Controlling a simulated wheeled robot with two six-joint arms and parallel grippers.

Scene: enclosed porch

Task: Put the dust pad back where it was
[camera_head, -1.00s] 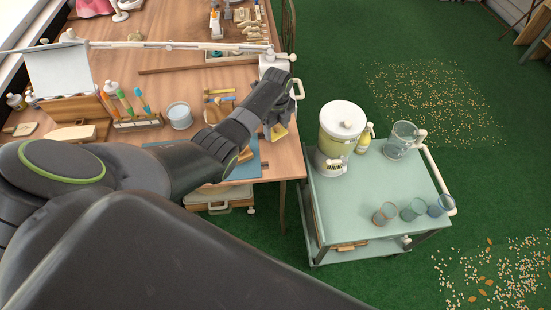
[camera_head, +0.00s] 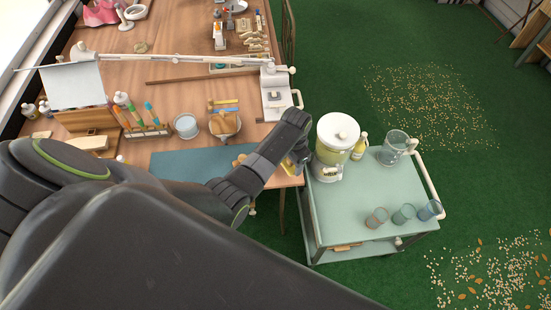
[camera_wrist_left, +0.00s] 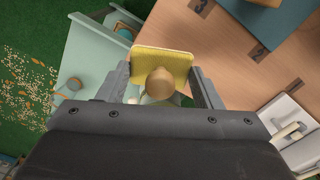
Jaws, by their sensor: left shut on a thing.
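My left gripper (camera_wrist_left: 163,88) is shut on the dust pad, a yellow square pad (camera_wrist_left: 176,62) with a round wooden knob (camera_wrist_left: 160,82). The knob sits between the two fingers. In the head view the gripper (camera_head: 296,166) is at the table's right front corner, beside the cart. Only a bit of yellow pad shows there; my arm hides most of it. In the left wrist view the wooden table (camera_wrist_left: 228,55) has dark numbers, including 2 and 3, along its edge. My right gripper is not in view.
The green cart (camera_head: 345,205) stands close on the right, with a drink dispenser (camera_head: 335,150), a jug (camera_head: 396,148) and several glasses. A blue mat (camera_head: 185,163), a bowl with tools (camera_head: 224,125) and a metal cup (camera_head: 186,126) are on the table. Green floor lies beyond.

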